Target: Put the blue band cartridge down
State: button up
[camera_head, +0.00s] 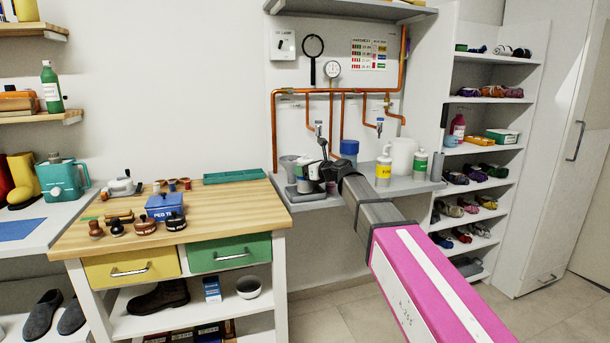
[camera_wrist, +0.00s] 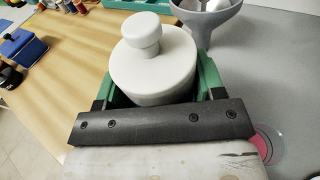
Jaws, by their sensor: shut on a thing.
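My gripper (camera_wrist: 156,80) is shut on a white round cartridge (camera_wrist: 150,70) with a knob on top. The green fingers press on both its sides. No blue band shows on it; its lower side is hidden by the dark gripper bar. In the head view my gripper (camera_head: 324,172) is over the grey counter (camera_head: 318,203) at its left end. The cartridge (camera_head: 304,181) shows there as a small pale shape, seemingly upright. I cannot tell whether its base touches the counter.
A grey funnel-like vessel (camera_wrist: 206,14) stands just beyond the cartridge. A wooden bench (camera_head: 235,197) adjoins at left.

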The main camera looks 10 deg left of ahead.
jog(key=shift+f, duration=0.9)
jog(key=shift+f, duration=0.15)
jog(key=o, duration=1)
jog(key=shift+c, duration=0.2)
